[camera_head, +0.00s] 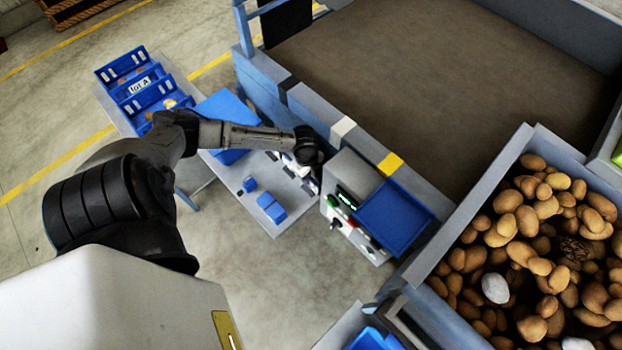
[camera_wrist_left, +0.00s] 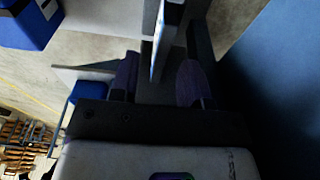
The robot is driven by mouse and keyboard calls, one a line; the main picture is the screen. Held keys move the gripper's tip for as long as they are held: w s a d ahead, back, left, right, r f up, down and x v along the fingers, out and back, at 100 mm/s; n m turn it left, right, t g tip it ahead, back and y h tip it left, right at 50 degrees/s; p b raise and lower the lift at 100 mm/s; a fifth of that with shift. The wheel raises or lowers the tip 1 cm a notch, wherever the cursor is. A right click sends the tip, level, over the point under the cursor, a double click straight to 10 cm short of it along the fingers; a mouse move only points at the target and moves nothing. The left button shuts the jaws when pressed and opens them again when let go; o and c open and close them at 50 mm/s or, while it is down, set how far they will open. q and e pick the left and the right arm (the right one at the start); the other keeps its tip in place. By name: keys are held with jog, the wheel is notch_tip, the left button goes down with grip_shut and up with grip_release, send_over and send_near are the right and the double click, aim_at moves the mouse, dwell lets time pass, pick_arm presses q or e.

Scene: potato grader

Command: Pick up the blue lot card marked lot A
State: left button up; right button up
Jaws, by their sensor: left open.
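My left arm reaches across the head view to the right. Its gripper (camera_head: 303,168) is low over the right end of the grey side table, close to the grader's control box, and mostly hidden by the wrist. In the left wrist view the open gripper (camera_wrist_left: 158,82) has a dark finger on each side of a thin upright plate (camera_wrist_left: 167,35), blue with a pale edge. The plate is seen nearly edge-on; no lot marking can be read on it, so I cannot confirm it is the lot A card. My right gripper is not in view.
Small blue blocks (camera_head: 271,206) lie on the grey table (camera_head: 268,226). The control box (camera_head: 347,180) and blue tray (camera_head: 395,217) stand right of the gripper. Potatoes (camera_head: 535,235) fill a bin at right.

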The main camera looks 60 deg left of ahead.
aim_at(312, 183)
pick_arm(q)
jog(key=shift+w+d+f+b, duration=0.1)
jog(key=shift+f+b, duration=0.15)
jog(key=shift+f, duration=0.6)
jog(key=shift+s+d+f+b, duration=0.1)
jog(key=shift+f+b, duration=0.1)
jog(key=shift+f, duration=0.7)
jog(key=shift+w+d+f+b, duration=0.1)
jog(key=shift+f+b, duration=0.15)
jog(key=shift+f, duration=0.6)
jog(key=shift+f, duration=0.25)
grip_shut()
